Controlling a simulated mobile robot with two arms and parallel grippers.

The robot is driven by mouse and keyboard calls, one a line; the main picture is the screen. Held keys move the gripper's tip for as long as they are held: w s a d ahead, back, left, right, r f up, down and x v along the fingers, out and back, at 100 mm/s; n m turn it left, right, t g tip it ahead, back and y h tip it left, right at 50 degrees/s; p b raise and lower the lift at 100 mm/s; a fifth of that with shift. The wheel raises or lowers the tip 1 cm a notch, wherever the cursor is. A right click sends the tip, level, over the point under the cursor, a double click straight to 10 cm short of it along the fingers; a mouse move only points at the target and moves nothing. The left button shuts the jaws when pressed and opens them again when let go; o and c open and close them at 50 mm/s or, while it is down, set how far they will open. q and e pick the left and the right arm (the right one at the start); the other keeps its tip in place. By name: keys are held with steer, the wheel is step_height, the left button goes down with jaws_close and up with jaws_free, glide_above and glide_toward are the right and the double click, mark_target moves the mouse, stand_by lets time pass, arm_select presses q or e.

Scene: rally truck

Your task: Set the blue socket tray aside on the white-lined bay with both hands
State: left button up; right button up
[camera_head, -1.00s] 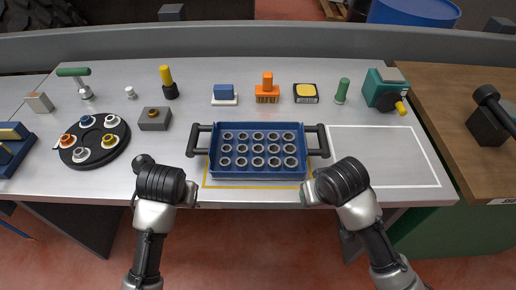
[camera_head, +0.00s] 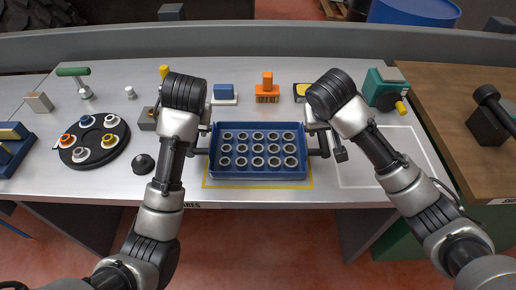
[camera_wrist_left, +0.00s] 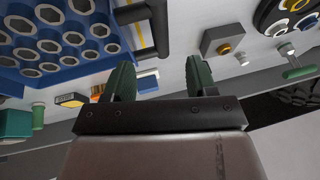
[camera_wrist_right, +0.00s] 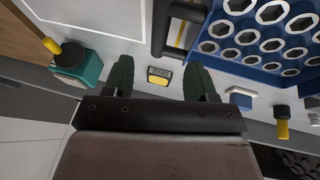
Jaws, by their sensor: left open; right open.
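The blue socket tray (camera_head: 258,174) rests on the bench inside a yellow outline, holding several ring-shaped sockets. It has a dark handle at each end. My left gripper (camera_wrist_left: 158,80) is open, and the tray's left handle (camera_wrist_left: 150,28) lies ahead of its fingers in the left wrist view. My right gripper (camera_wrist_right: 158,82) is open, with the right handle (camera_wrist_right: 180,28) ahead and slightly right of centre in the right wrist view. Neither is closed on a handle. The white-lined bay (camera_head: 358,174) is empty right of the tray, partly hidden by my right arm.
Behind the tray stand a blue block (camera_head: 223,91), an orange stamp (camera_head: 267,92) and a yellow-topped box (camera_head: 301,91). A teal device (camera_head: 385,88) is behind the bay. A round black holder (camera_head: 95,140) and a black knob (camera_head: 143,164) are left.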

mark_target(323, 138)
arm_select(q)
steer(key=x, duration=1)
steer(key=shift+f, duration=0.3)
arm_select(e)
steer(key=x, duration=1)
steer(key=shift+w+f, duration=0.15)
steer(key=shift+f, duration=0.1)
arm_select(q)
jaws_close()
arm_select(e)
jaws_close()
arm_select(q)
steer(key=shift+w+r, duration=0.1)
steer(key=shift+r, duration=0.05)
arm_select(e)
steer(key=shift+r, duration=0.15)
